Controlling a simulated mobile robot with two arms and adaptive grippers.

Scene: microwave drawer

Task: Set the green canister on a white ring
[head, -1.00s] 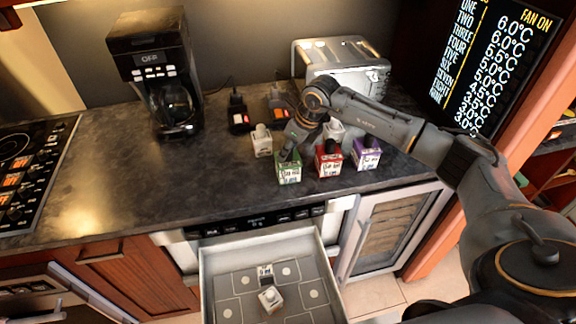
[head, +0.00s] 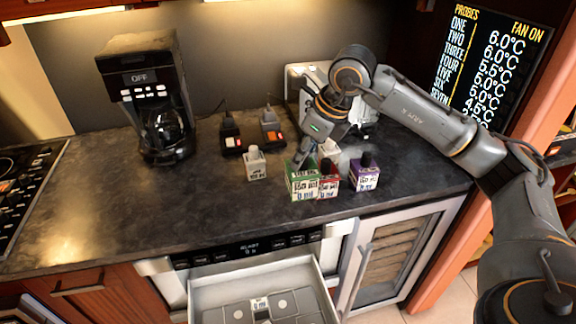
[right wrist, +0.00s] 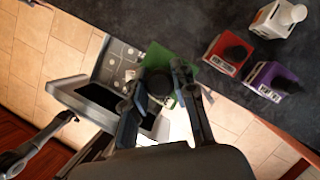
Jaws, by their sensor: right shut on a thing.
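The green canister (head: 302,184) is in my right gripper (head: 304,158), which is shut on its dark cap from above. It looks raised off the counter and partly covers the red canister (head: 328,186) in the head view. In the right wrist view the green canister (right wrist: 184,58) is between the fingers (right wrist: 160,88), with the open drawer beyond. White round marks (head: 282,303) show on the grey floor of the open drawer (head: 315,275); at this size I cannot tell ring from disc. My left gripper is not in view.
A purple canister (head: 365,174), a white canister (head: 255,164) and another white one (head: 328,150) stand on the counter. Small white items (head: 262,306) are in the drawer. A coffee maker (head: 150,95) and toaster (head: 300,85) stand behind. The front left counter is clear.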

